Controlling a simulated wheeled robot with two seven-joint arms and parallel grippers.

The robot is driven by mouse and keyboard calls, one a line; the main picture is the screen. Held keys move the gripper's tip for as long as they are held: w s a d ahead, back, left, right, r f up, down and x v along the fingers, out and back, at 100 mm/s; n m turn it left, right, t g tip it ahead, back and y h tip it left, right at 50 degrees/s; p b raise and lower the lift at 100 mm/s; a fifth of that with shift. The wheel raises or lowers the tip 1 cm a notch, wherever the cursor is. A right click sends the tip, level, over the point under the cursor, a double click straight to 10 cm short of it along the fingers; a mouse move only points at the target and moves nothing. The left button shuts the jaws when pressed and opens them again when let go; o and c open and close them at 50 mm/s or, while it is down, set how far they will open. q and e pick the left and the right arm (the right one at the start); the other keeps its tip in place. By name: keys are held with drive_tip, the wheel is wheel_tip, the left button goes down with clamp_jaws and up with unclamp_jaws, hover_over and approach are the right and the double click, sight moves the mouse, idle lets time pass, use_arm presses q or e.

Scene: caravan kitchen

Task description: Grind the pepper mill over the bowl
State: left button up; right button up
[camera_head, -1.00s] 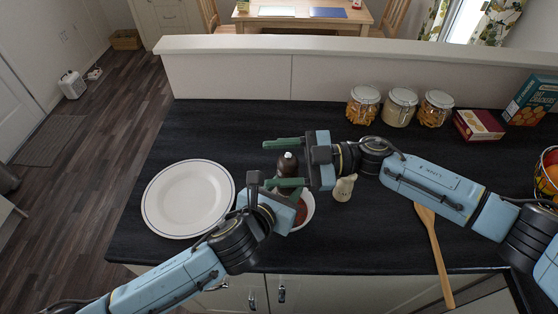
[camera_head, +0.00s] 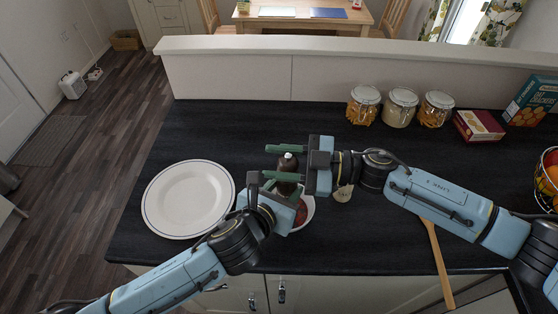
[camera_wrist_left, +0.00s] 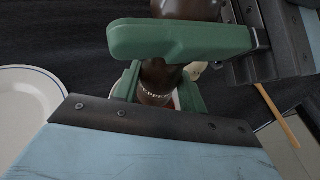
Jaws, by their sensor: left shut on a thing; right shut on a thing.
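The dark brown pepper mill (camera_head: 288,163) stands upright at the near middle of the counter, over or beside the white bowl (camera_head: 309,213) with red food in it. My left gripper (camera_head: 282,189) is shut on the mill's lower part. My right gripper (camera_head: 287,162) is shut on its upper part, and one of its green fingers crosses the left wrist view.
A white plate (camera_head: 188,199) lies to the left. A pale shaker (camera_head: 343,193) stands right of the bowl, close by my right arm. A wooden spoon (camera_head: 438,262) lies to the right. Several jars (camera_head: 401,107) and boxes (camera_head: 479,126) stand along the back ledge.

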drive_tip(key=shift+w+m+t+h, duration=0.15)
drive_tip(key=shift+m+t+h, duration=0.25)
drive_tip(key=shift+m+t, duration=0.9)
drive_tip(key=shift+w+m+t+h, duration=0.15)
drive_tip(key=shift+m+t+h, duration=0.45)
drive_tip(key=shift+t, duration=1.1)
drive_tip(key=shift+m, duration=0.3)
drive_tip(key=o, duration=1)
drive_tip(key=shift+d, duration=0.1)
drive_tip(key=v, duration=1.2)
drive_tip(key=shift+f, duration=0.15)
